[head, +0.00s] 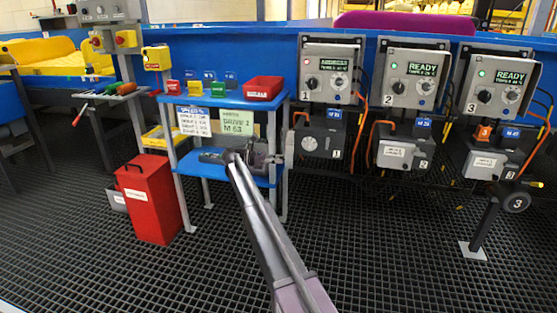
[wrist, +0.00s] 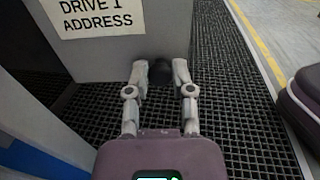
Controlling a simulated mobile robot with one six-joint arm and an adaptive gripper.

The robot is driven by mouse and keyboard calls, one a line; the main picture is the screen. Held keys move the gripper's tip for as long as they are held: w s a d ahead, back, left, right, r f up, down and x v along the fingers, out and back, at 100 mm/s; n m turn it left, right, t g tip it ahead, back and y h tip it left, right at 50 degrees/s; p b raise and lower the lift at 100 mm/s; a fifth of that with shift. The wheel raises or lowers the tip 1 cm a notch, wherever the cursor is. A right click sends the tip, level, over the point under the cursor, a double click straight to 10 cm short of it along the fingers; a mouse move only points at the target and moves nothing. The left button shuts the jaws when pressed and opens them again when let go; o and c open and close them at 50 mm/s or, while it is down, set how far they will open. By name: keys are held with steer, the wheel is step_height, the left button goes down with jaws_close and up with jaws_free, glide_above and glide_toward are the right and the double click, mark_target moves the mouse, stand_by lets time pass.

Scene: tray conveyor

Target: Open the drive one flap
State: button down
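The drive one box (head: 320,140) hangs below the left control panel, its front showing a round dial. Its flap (head: 289,147) stands swung out on the box's left side, nearly edge-on in the head view. In the wrist view the flap (wrist: 112,52) is a grey plate with a "DRIVE 1 ADDRESS" label and a dark knob (wrist: 160,72) at its edge. My gripper (head: 272,159) is left of the flap. In the wrist view my gripper (wrist: 160,66) has its fingers apart on either side of the knob, with narrow gaps visible. Contact behind the fingertips is hidden.
The drive one panel (head: 327,73) reads "ADDRESS"; the drive two panel (head: 414,78) and drive three panel (head: 496,82) read "READY". A blue shelf table (head: 222,101) with a red bin (head: 263,89) stands close left of my gripper.

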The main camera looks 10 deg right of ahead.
step_height(320, 180, up, 9)
steer(key=p, duration=0.8)
steer(key=shift+r+p, duration=0.55)
steer(key=shift+p, duration=0.25)
